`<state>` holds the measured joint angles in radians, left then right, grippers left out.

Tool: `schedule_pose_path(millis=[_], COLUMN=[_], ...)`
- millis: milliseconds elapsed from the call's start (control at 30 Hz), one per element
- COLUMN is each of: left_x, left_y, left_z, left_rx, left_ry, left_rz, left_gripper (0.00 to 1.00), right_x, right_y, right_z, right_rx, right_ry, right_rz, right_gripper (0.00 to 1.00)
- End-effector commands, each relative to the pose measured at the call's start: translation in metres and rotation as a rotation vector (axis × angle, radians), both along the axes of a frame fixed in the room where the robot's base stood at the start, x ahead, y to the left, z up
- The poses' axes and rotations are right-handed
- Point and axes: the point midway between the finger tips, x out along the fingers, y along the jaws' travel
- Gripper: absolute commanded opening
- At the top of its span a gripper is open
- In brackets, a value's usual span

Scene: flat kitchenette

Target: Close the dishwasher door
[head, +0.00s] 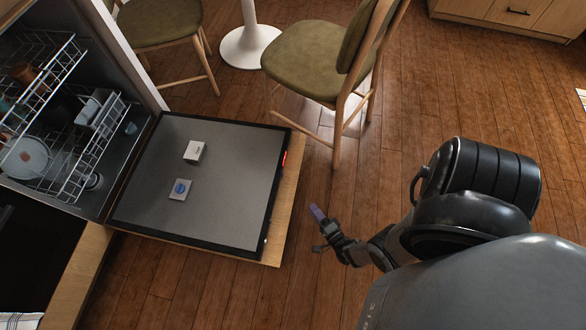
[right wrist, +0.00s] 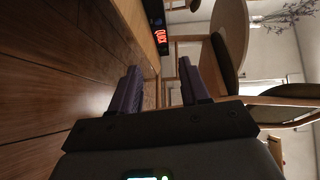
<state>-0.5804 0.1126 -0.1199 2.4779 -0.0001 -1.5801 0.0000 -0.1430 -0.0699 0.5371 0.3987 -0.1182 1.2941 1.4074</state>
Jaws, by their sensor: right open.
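The dishwasher door (head: 226,145) lies folded down flat, fully open, in the head view. Its dark inner face points up, and a wood front panel (head: 285,205) shows along its outer edge. The dishwasher (head: 125,165) is open at the left with its racks showing. My right gripper (head: 318,230) is to the right of the door's outer edge, apart from it, over the floor. In the right wrist view its two fingers (right wrist: 157,88) are spread with nothing between them, and the door's edge with a red display (right wrist: 161,36) shows ahead. My left gripper is not in view.
The lower rack (head: 97,150) and upper rack (head: 45,75) hold dishes. Two small items lie on the door's inner face. A green-seated chair (head: 310,72) stands just beyond the door, with a white table base (head: 250,45) behind it. Wood floor right of the door is clear.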

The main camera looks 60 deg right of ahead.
Motion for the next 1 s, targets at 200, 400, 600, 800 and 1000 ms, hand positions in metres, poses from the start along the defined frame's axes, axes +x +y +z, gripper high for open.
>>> schedule_pose_path(millis=[200, 400, 600, 800, 1000], left_x=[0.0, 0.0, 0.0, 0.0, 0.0], left_y=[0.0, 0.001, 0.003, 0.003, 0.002], left_z=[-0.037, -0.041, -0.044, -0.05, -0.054], left_rx=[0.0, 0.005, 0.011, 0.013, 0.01], left_ry=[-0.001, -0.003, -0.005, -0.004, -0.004], left_rz=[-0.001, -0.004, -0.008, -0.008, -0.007], left_gripper=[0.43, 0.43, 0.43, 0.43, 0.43], right_x=[0.019, 0.034, 0.058, 0.086, 0.108], right_y=[0.008, 0.004, -0.01, -0.027, -0.039], right_z=[-0.037, -0.039, -0.039, -0.04, -0.041], right_rx=[0.026, 0.028, 0.027, 0.027, 0.026], right_ry=[-0.021, -0.029, -0.03, -0.03, -0.029], right_rz=[-0.025, -0.027, -0.026, -0.026, -0.026], right_gripper=[0.46, 0.46, 0.46, 0.46, 0.46])
